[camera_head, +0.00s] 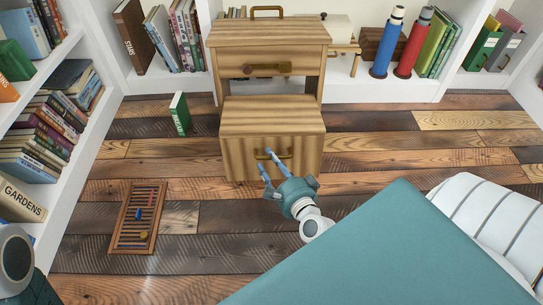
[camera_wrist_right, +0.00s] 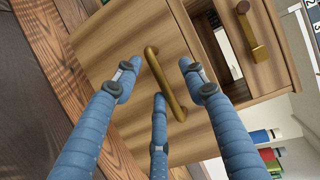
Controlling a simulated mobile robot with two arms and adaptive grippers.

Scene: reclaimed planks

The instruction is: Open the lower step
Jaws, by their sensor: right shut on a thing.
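The wooden step unit has an upper step (camera_head: 266,38) with its own handle (camera_head: 268,69) and a lower step (camera_head: 240,157) that juts forward below it. The lower step's front carries a brass bar handle (camera_head: 285,156), which also shows in the right wrist view (camera_wrist_right: 158,72). No gap shows around the lower front. My right gripper (camera_head: 266,162) is at this handle, its blue fingers on either side of it, shut on it. In the right wrist view the fingers (camera_wrist_right: 158,92) surround the bar. My left gripper is not in view.
A slatted wooden board (camera_head: 120,238) lies on the plank floor at the left. A green book (camera_head: 180,113) stands left of the unit. Bookshelves line the left and back. A teal surface (camera_head: 390,260) fills the lower right. Floor in front of the unit is clear.

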